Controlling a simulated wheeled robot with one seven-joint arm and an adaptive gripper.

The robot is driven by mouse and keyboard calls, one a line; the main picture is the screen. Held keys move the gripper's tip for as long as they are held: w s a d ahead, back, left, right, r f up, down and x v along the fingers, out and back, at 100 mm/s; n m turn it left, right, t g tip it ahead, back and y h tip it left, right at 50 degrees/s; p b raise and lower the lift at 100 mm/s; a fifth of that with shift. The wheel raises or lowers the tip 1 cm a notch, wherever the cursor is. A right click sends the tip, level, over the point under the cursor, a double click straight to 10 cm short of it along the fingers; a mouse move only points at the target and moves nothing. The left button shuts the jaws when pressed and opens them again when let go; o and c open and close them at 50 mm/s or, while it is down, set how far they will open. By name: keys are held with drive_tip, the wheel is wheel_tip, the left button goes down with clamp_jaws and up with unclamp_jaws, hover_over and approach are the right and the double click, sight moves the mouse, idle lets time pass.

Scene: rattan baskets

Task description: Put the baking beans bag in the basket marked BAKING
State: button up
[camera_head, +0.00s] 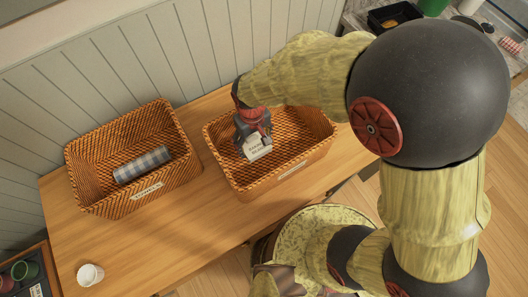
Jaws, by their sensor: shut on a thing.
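The baking beans bag (257,149) is a small white bag with dark print. My gripper (257,137) is shut on its upper part. The bag shows within the outline of the right rattan basket (259,189), over its left part; I cannot tell whether it touches the basket floor. That basket has a pale label on its front wall, too small to read. The left rattan basket (82,190) also has a pale label that I cannot read. A rolled blue-and-white checked cloth (142,164) lies in it.
Both baskets stand on a wooden table (190,234) against a panelled wall. A white cup (90,274) stands at the table's front left. The table between the cup and the right basket is clear. A black tray (394,17) is on a counter at the top right.

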drive_tip(key=shift+f+b, duration=0.7)
drive_tip(key=shift+f, duration=3.7)
drive_tip(key=shift+f, duration=0.2)
drive_tip(key=o, duration=1.6)
drive_tip(key=shift+o, duration=0.2)
drive_tip(key=shift+r, duration=0.1)
